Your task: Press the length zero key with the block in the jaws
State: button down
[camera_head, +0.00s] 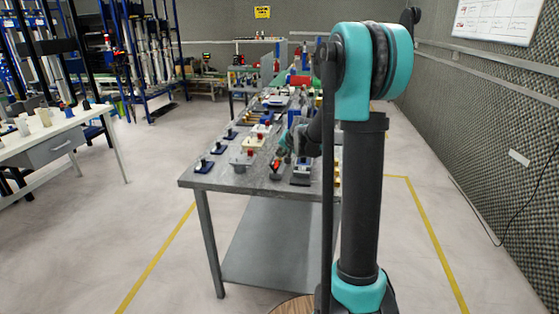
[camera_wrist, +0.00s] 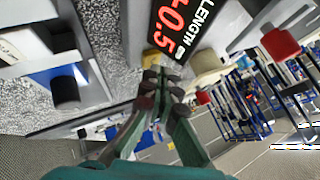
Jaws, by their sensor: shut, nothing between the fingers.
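In the wrist view my gripper (camera_wrist: 160,85) is shut, its fingertips together, with no block seen between them. Just beyond the tips is a black display (camera_wrist: 180,28) with the white word LENGTH and red digits that appear to read -0.5. A small yellow piece (camera_wrist: 152,56) sits close beyond the fingertips, partly hidden by them. A beige rounded block (camera_wrist: 207,62) is to their right. I cannot tell which part is the length zero key. In the head view my gripper (camera_head: 283,154) is low over the grey bench, small and partly hidden by my arm.
The grey bench (camera_head: 215,181) carries several small devices, including a white one with a red top (camera_head: 254,141). In the wrist view a red-capped piece (camera_wrist: 280,43) stands right and a dark knob (camera_wrist: 65,92) left. A white table (camera_head: 100,114) stands left, with open floor between.

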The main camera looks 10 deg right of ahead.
aim_at(280, 160)
jog(key=shift+f, duration=0.45)
dwell(0.5)
jog(key=shift+r, duration=0.85)
jog(key=shift+r, duration=2.55)
jog(key=s+d+f+n+g+h, duration=0.1)
jog(key=s+f, duration=0.4)
jog(key=s, duration=0.8)
jog(key=s+d+f+n+g+h, duration=0.1)
jog(key=s+f, duration=0.5)
jog(key=s, duration=0.8)
jog(key=s+d+f+n+g, duration=0.1)
jog(key=s+f, duration=0.4)
jog(key=s, duration=0.9)
jog(key=shift+d+f+n+g+h, duration=0.15)
jog(key=shift+d+n+g+h, duration=0.25)
jog(key=shift+n+g, duration=0.6)
